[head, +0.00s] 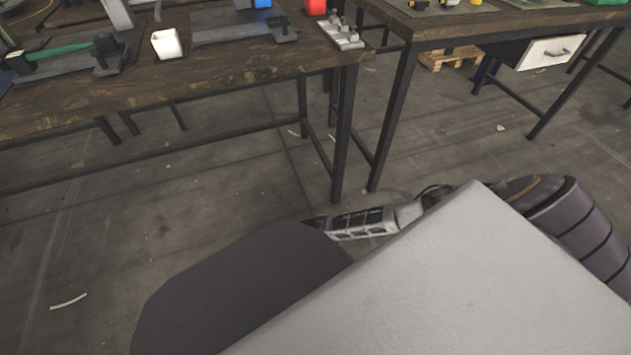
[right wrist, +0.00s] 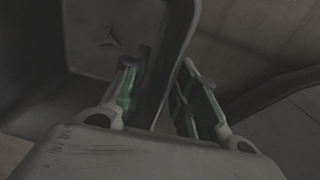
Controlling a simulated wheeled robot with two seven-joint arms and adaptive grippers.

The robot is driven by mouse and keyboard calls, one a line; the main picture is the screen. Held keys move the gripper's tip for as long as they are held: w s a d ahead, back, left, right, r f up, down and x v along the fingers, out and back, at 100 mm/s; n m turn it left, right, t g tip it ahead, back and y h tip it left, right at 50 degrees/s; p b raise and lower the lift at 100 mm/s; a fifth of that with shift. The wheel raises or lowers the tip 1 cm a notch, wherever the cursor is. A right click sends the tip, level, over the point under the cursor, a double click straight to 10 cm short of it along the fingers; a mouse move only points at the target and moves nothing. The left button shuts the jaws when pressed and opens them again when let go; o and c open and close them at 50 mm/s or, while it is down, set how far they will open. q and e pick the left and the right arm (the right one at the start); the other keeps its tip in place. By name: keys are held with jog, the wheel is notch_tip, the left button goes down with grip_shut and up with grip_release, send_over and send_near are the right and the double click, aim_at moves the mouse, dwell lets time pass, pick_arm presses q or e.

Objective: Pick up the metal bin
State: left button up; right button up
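The grey metal bin (right wrist: 95,45) fills the upper left of the right wrist view, dim and close, so only part of it shows. My right gripper (right wrist: 160,66) straddles its wall: one finger is on the inner side and the other on the outer side. The fingers stand apart, with gaps visible beside the wall, so they do not look clamped on it. In the head view I cannot make out the bin, and my right arm is partly hidden behind my pale body. My left gripper is in neither view.
A dark wooden workbench (head: 230,75) stands at the left, with a white container (head: 166,44), a green-handled tool (head: 60,51) and metal fixtures on top. A second bench (head: 440,27) stands at the right, with a wooden pallet (head: 449,58) behind its legs. The floor in front is mostly clear.

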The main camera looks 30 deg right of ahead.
jog(key=shift+f, duration=0.5)
grip_shut()
jog(key=shift+w+r, duration=0.1)
dwell(0.5)
